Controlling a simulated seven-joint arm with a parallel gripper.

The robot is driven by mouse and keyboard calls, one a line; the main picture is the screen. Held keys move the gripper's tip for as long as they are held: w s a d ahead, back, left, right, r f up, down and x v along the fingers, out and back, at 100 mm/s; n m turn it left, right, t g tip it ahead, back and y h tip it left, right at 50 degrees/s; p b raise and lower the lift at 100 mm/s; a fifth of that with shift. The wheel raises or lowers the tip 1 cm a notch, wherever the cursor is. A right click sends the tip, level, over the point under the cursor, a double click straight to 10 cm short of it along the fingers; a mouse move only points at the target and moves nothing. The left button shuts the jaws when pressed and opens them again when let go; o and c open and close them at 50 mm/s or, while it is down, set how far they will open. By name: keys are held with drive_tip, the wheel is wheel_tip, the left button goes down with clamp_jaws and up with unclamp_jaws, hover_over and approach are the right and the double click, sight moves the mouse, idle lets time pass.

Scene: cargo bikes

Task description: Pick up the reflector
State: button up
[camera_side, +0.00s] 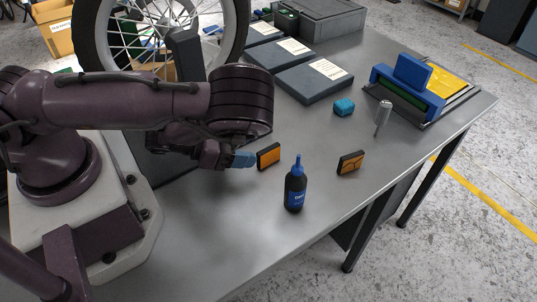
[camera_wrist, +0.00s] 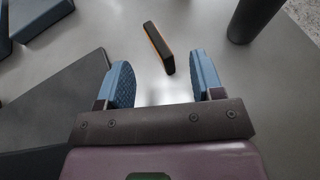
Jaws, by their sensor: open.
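A small orange block with a black body, which looks like a reflector (camera_side: 268,156), stands on the grey table just beyond my gripper's blue fingertips (camera_side: 246,159). In the wrist view this reflector (camera_wrist: 158,48) shows as a black slab with an orange edge, slanted, ahead of and between the fingers. My gripper (camera_wrist: 161,66) is open and empty, with one finger on each side.
A dark bottle with a blue cap (camera_side: 295,188) stands close by; it looks like the dark cylinder (camera_wrist: 252,16) in the wrist view. A teal lump (camera_side: 344,107), a grey-handled tool (camera_side: 382,117), a blue fixture (camera_side: 410,88) and flat dark boxes (camera_side: 314,78) lie farther back.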

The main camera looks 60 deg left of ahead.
sight(262, 150)
drive_tip(key=x, duration=0.5)
drive_tip(key=shift+w, duration=0.15)
drive_tip(key=shift+c, duration=0.2)
clamp_jaws()
